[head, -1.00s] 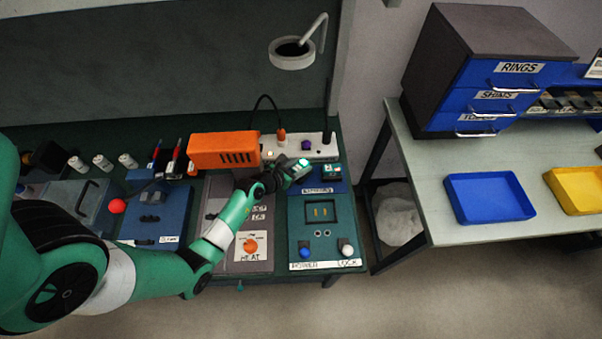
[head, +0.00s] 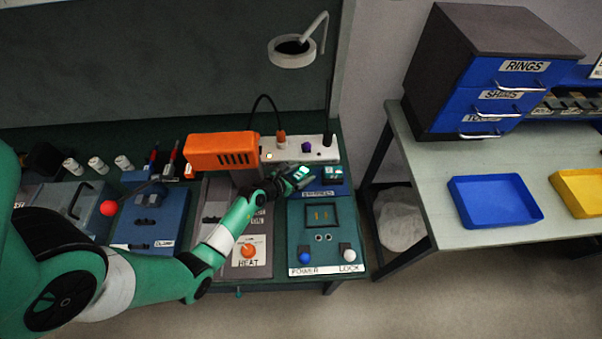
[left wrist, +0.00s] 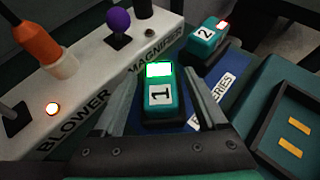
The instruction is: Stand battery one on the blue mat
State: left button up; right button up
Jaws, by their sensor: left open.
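Battery one (left wrist: 160,97) is a teal block with a white label "1" and a lit green top. In the head view the gripper covers part of battery one (head: 302,171). My right gripper is not in view.
A white power strip (left wrist: 95,75) with an orange plug and purple knob runs behind. A teal panel with a dark recess (left wrist: 288,125) lies at right.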

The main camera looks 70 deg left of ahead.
pick_arm(q)
jog(key=shift+r, duration=0.15)
jog(key=shift+s+d+r+p, duration=0.1)
jog(key=shift+s+r+p, duration=0.1)
jog(key=shift+p, duration=0.1)
jog(key=p+v, duration=0.4)
jog(key=v, duration=0.7)
jog(key=shift+s, duration=0.25)
